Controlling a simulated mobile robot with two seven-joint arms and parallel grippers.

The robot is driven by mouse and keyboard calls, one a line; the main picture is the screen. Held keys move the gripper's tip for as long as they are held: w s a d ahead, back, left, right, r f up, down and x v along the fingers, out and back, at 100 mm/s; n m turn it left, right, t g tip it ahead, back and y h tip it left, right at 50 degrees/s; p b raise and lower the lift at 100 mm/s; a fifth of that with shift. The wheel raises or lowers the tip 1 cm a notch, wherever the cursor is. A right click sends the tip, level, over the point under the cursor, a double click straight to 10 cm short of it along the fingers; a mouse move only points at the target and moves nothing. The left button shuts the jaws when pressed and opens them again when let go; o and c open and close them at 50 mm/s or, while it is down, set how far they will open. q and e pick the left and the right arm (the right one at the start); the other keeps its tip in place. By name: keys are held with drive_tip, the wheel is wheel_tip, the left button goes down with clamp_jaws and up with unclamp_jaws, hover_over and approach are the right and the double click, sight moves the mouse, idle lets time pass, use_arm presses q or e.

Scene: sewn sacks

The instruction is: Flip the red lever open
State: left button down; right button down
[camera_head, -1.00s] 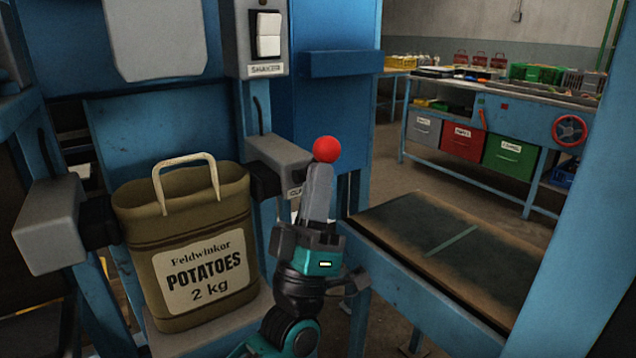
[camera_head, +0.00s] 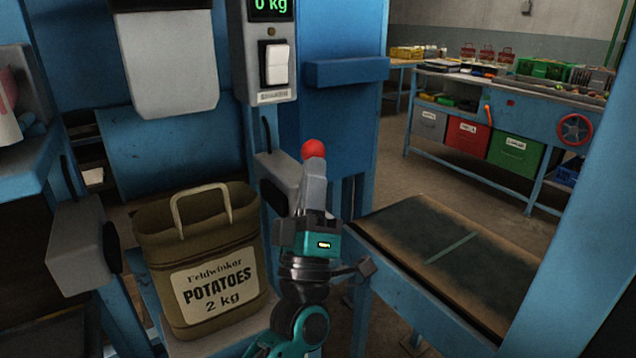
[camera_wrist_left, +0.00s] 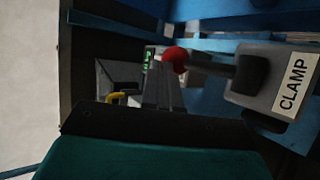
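The red lever's ball knob (camera_head: 313,149) shows at the tip of my left gripper (camera_head: 313,172), beside the right clamp. In the left wrist view, the red knob (camera_wrist_left: 175,60) sits on a dark shaft that runs right to a grey box labelled CLAMP (camera_wrist_left: 275,82). The fingers of my left gripper (camera_wrist_left: 163,75) look close together, with their tips at the knob. I see no grip around the knob; exact contact is hidden. A brown potato sack (camera_head: 205,265) stands upright between the left clamp (camera_head: 80,245) and the right clamp (camera_head: 272,185). My right gripper is not in view.
A white SHAKER switch (camera_head: 277,65) is on the blue post below a green display reading 0 kg (camera_head: 270,5). A grey chute (camera_head: 170,65) hangs above the sack. A dark conveyor belt (camera_head: 410,225) lies to the right. A workbench with bins (camera_head: 465,135) stands behind.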

use_arm(q)
drive_tip(key=shift+w+a+r, duration=0.4)
drive_tip(key=shift+w, duration=0.2)
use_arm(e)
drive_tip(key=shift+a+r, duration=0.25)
use_arm(q)
drive_tip(key=shift+a+r, duration=0.1)
